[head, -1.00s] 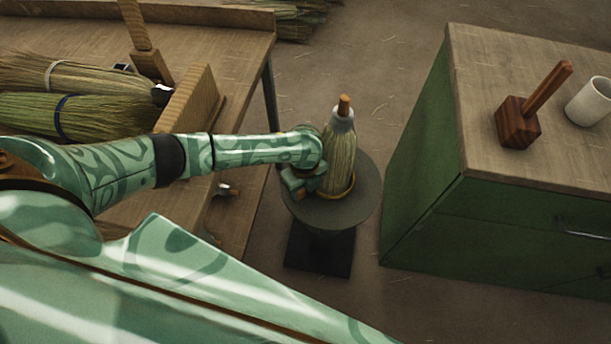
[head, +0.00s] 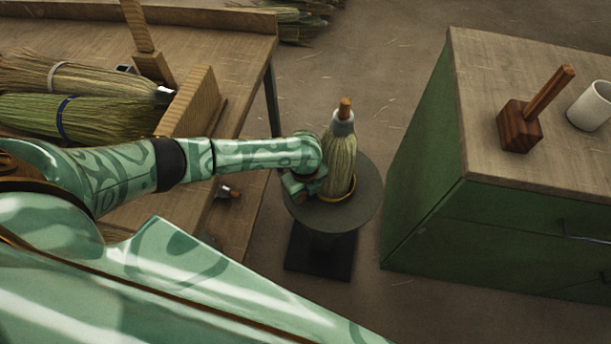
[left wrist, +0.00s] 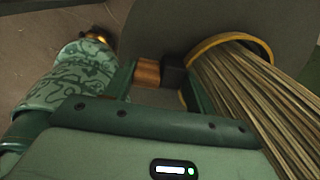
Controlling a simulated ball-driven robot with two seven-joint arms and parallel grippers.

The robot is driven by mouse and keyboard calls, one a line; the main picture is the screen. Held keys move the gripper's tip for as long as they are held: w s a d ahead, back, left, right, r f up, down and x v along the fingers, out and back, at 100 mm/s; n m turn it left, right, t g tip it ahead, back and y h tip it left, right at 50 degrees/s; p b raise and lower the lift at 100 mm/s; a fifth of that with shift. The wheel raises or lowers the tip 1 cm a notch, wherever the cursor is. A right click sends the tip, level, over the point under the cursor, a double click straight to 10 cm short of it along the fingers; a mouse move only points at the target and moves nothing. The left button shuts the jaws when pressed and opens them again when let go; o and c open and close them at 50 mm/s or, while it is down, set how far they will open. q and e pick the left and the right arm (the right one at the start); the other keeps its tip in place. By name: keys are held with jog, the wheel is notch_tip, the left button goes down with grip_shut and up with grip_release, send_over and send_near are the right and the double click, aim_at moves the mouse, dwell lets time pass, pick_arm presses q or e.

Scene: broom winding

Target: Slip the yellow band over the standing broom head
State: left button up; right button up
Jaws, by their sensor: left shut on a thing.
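The broom head (head: 342,160) stands upright on a round dark stand, bristles down, with a grey collar and a wooden stub on top. The yellow band (head: 347,196) lies around the foot of the bristles, low near the stand top. In the left wrist view the band (left wrist: 232,37) arcs around the bristles (left wrist: 250,90). My right gripper is not in view.
The round stand (head: 368,190) has bare room to the right of the broom. A green cabinet (head: 420,150) bearing a wooden mallet (head: 520,125) and white cup (head: 590,104) stands at right. A workbench (head: 225,60) with lying brooms (head: 85,115) is at left.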

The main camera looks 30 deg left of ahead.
pick_arm(q)
jog(key=o, duration=1.1)
jog(key=shift+c, duration=0.2)
notch_tip(320, 180, up, 16)
jog(key=p, duration=0.8)
jog(key=shift+s+r, duration=0.15)
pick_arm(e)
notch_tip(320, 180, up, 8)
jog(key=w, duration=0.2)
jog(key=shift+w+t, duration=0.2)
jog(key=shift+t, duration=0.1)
